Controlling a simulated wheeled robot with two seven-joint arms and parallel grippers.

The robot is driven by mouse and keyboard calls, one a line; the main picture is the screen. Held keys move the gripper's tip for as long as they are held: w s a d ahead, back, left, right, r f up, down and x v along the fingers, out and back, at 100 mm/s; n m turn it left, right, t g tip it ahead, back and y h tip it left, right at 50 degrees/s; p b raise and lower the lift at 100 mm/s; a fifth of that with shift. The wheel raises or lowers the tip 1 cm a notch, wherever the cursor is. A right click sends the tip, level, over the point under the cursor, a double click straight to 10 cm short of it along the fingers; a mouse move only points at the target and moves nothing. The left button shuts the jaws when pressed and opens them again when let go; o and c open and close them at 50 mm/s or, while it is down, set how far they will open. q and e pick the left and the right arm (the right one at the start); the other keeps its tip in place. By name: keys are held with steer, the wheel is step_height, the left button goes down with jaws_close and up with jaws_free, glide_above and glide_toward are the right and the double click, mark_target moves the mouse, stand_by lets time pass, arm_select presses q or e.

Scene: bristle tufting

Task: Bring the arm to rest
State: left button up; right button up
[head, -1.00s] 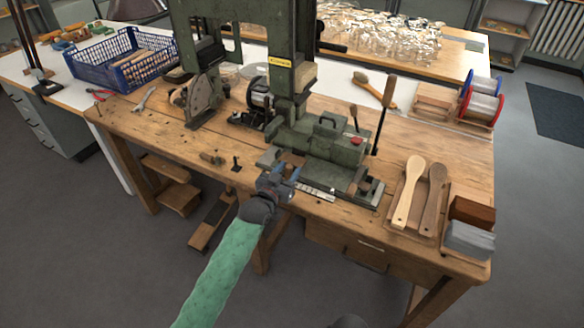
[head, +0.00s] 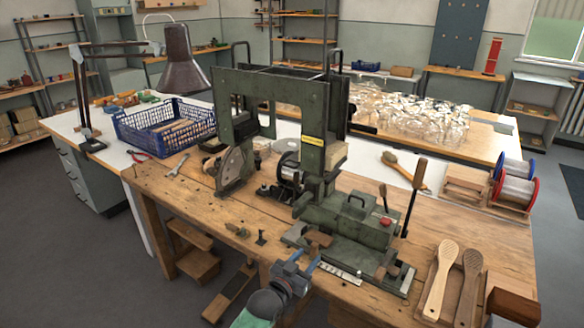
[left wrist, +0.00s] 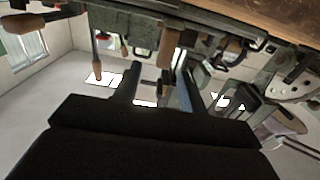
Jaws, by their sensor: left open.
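My left gripper (head: 304,259) is in front of the green tufting machine (head: 348,222), by the front edge of the wooden bench. Its two blue-tipped fingers are apart with nothing seen between them. In the left wrist view the open fingers (left wrist: 156,88) point toward the machine's underside and handles, with no object held. My green-sleeved left arm comes in from the bottom of the head view. My right gripper is not in view.
Two wooden brush bodies (head: 441,282) lie at the bench's right, near a brown block (head: 513,307). Wire spools (head: 515,190) stand at the back right. A blue crate (head: 165,126) and a lamp (head: 182,62) are at the back left.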

arm_select(q)
steer(key=s+a+f+n+g+y, duration=0.1)
steer(key=s+a+f+g+y, duration=0.15)
steer(key=s+f, duration=0.3)
steer(key=s+a+f+n+g+y, duration=0.1)
steer(key=s+a+f, duration=0.25)
steer(key=f, duration=0.25)
steer(key=s+a+f+n+g+y, duration=0.1)
steer(key=s+a+f+g+y, duration=0.1)
steer(key=s, duration=0.8)
steer(key=s+a+f+n+g+y, duration=0.1)
steer(key=s+a+f+g+y, duration=0.1)
steer(key=s+a+f+g, duration=0.2)
steer(key=s+a+f+n+g+y, duration=0.1)
steer(key=s+a+f, duration=0.5)
steer(key=s, duration=1.1)
steer(key=a+g+y, duration=0.1)
steer(key=a+g, duration=0.1)
steer(key=a, duration=0.2)
steer(key=shift+f+g, duration=0.1)
steer(key=shift+g, duration=0.15)
